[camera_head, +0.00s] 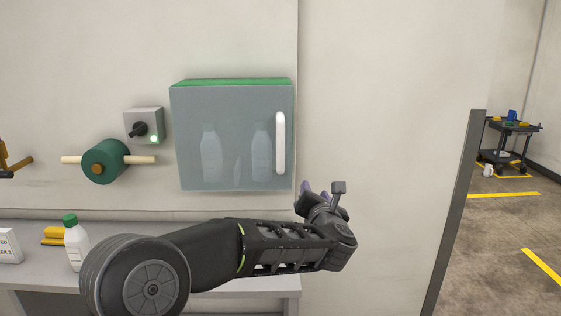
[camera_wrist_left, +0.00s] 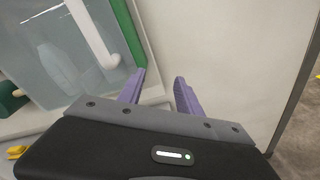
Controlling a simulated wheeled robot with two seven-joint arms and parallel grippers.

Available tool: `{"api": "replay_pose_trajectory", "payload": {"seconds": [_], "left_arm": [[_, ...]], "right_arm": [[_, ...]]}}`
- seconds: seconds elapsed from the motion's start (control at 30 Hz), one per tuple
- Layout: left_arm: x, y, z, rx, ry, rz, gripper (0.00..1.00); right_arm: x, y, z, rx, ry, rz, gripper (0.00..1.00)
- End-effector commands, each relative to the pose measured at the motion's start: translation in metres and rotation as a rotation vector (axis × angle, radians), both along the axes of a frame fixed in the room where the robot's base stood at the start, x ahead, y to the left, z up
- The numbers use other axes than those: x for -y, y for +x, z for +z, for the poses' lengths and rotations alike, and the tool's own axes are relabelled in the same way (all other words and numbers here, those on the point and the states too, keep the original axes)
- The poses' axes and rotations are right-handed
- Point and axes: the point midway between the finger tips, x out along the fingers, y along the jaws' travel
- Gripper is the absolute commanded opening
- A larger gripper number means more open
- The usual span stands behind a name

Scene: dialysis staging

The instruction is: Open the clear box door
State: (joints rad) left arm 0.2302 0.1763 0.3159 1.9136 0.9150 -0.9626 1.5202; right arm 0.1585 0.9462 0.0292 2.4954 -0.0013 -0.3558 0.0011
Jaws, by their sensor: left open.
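The clear box (camera_head: 232,182) hangs on the wall, with a green frame and a see-through grey door that is shut. White bottles (camera_head: 211,155) show behind the door. A white upright handle (camera_head: 280,143) runs along the door's right side. My left gripper (camera_head: 311,190) is below and to the right of the handle, apart from it. In the left wrist view the purple fingers (camera_wrist_left: 158,88) are spread and empty, and the handle (camera_wrist_left: 95,35) shows at upper left beyond them. My right gripper is not in view.
A grey shelf (camera_head: 215,287) below the box holds a green-capped bottle (camera_head: 75,243), yellow items (camera_head: 55,236) and a white sign (camera_head: 9,246). A switch box (camera_head: 144,125) and green valve (camera_head: 105,161) are left of the box. The wall to its right is bare.

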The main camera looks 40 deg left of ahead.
Motion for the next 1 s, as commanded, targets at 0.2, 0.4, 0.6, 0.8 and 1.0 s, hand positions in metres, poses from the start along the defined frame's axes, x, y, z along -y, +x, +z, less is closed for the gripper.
{"api": "replay_pose_trajectory", "payload": {"seconds": [0.2, 0.4, 0.6, 0.8, 1.0], "left_arm": [[-0.043, -0.047, 0.104, 0.380, -0.290, 0.199, 0.41], [-0.046, -0.053, 0.113, 0.426, -0.330, 0.220, 0.41], [-0.047, -0.052, 0.113, 0.423, -0.327, 0.219, 0.41], [-0.057, -0.043, 0.114, 0.421, -0.325, 0.219, 0.41], [-0.079, -0.023, 0.115, 0.419, -0.326, 0.220, 0.41]], "right_arm": [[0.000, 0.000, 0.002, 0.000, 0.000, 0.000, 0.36], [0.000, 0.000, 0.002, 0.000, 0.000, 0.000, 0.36], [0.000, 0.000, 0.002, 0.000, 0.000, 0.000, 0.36], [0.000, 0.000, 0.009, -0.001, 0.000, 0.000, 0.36], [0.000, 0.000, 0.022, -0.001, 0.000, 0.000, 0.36]]}}
